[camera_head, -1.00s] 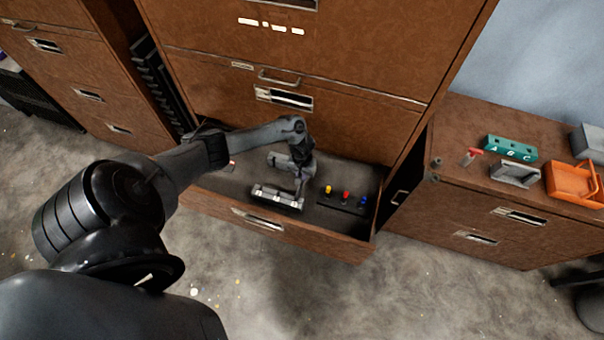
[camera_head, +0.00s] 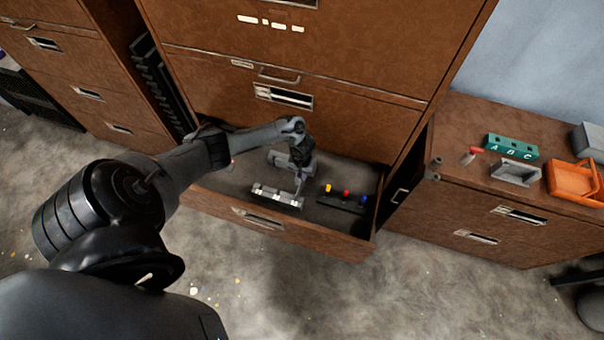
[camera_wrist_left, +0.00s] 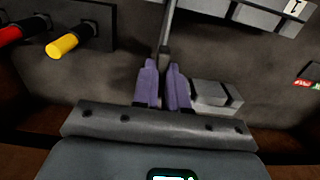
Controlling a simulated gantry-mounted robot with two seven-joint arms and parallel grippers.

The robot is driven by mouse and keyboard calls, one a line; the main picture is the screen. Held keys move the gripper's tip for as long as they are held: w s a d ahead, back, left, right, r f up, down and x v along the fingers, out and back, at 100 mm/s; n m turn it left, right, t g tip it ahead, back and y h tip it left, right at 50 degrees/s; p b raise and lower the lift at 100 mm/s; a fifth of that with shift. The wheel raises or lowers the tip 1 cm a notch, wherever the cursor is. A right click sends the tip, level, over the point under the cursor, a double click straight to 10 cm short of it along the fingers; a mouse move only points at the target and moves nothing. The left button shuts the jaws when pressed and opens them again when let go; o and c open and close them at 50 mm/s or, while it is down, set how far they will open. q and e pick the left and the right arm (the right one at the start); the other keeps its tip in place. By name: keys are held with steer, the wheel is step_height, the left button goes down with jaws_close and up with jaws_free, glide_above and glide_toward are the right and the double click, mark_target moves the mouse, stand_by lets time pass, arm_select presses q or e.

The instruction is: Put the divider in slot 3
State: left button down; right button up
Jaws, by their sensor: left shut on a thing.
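My left gripper (camera_head: 299,178) reaches down into the open drawer. In the left wrist view its purple fingers (camera_wrist_left: 163,84) are shut on a thin grey plate, the divider (camera_wrist_left: 168,28), which points away from the fingertips toward the grey slotted holder (camera_wrist_left: 268,14). The holder also shows in the head view (camera_head: 272,195), along the drawer's front, with pale labels on it. One label reads 1 in the wrist view; the other slot numbers are not readable. I cannot tell whether the divider touches the holder. My right gripper is out of view.
A dark rack (camera_head: 343,203) with yellow, red and blue pegs lies right of the gripper in the drawer (camera_head: 325,248). A grey block (camera_wrist_left: 215,97) is close beside the fingers. The right cabinet holds a teal ABC block (camera_head: 511,147), grey tray (camera_head: 515,172) and orange basket (camera_head: 572,184).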

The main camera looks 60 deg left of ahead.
arm_select(q)
steer(key=shift+f, duration=0.45)
steer(key=c, duration=0.8)
jaws_free()
steer(key=shift+r, duration=0.1)
step_height(320, 180, up, 2)
steer(key=shift+r+p, duration=0.1)
steer(key=shift+p, duration=1.05)
step_height(320, 180, up, 5)
steer(key=p, duration=0.5)
steer(key=shift+p, duration=0.35)
steer(key=shift+f, duration=0.2)
